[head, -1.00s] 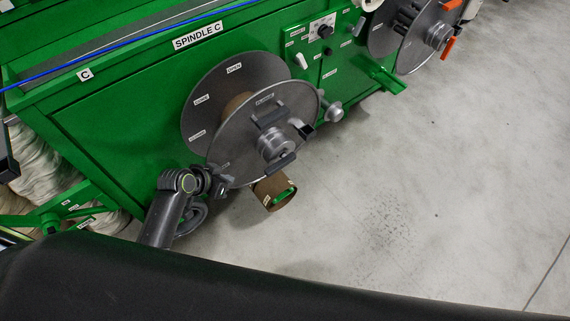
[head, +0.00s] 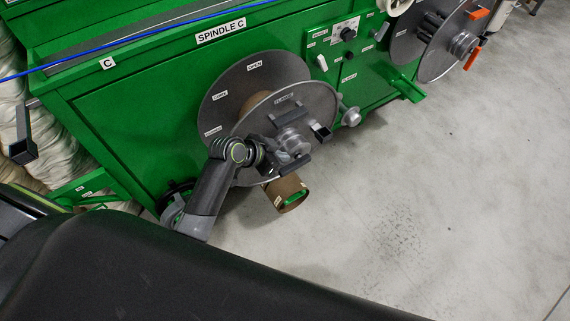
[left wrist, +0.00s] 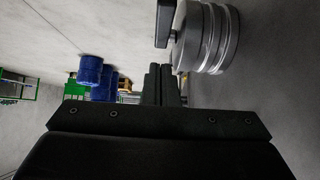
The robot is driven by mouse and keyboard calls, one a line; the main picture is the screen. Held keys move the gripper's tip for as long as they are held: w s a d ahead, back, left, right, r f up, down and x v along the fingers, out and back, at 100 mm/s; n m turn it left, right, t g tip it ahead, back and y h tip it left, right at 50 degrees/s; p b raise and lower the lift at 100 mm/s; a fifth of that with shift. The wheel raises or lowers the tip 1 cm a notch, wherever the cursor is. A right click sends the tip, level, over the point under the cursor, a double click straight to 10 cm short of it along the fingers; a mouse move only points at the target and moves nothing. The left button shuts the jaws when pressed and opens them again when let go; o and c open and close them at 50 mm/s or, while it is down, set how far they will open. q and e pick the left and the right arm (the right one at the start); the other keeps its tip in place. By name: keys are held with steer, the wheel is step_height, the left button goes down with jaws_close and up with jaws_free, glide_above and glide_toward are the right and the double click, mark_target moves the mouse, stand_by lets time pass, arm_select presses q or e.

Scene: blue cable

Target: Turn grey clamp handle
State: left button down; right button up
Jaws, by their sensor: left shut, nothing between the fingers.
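The grey clamp handle is a pair of dark grey bars around the silver hub (head: 293,139) on the front of the spindle C reel (head: 306,96). The upper bar (head: 285,117) and lower bar (head: 296,165) show in the head view. My left gripper (head: 281,158) is shut and empty, close by the hub's lower left, near the lower bar. In the left wrist view its fingers (left wrist: 165,84) are together, pointing beside the silver hub (left wrist: 207,38) and a dark bar (left wrist: 164,22). Contact cannot be told. My right gripper is not in view.
A brown cardboard tube (head: 287,194) is below the reel. A green control panel (head: 340,48) is right of it. A second reel with orange handles (head: 474,57) stands further right. A blue cable (head: 120,52) crosses the machine top. The floor at right is clear.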

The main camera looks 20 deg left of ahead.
mark_target(292, 166)
arm_select(q)
steer(key=f, duration=0.2)
steer(key=w+f, duration=0.1)
steer(key=f, duration=0.1)
steer(key=shift+d, duration=0.4)
steer(key=shift+f, duration=0.7)
steer(key=shift+b, duration=0.35)
steer(key=shift+s+f+b, duration=0.1)
steer(key=shift+f+b, duration=0.1)
steer(key=shift+b, duration=0.4)
steer(key=shift+a+t, duration=0.1)
steer(key=shift+t, duration=0.2)
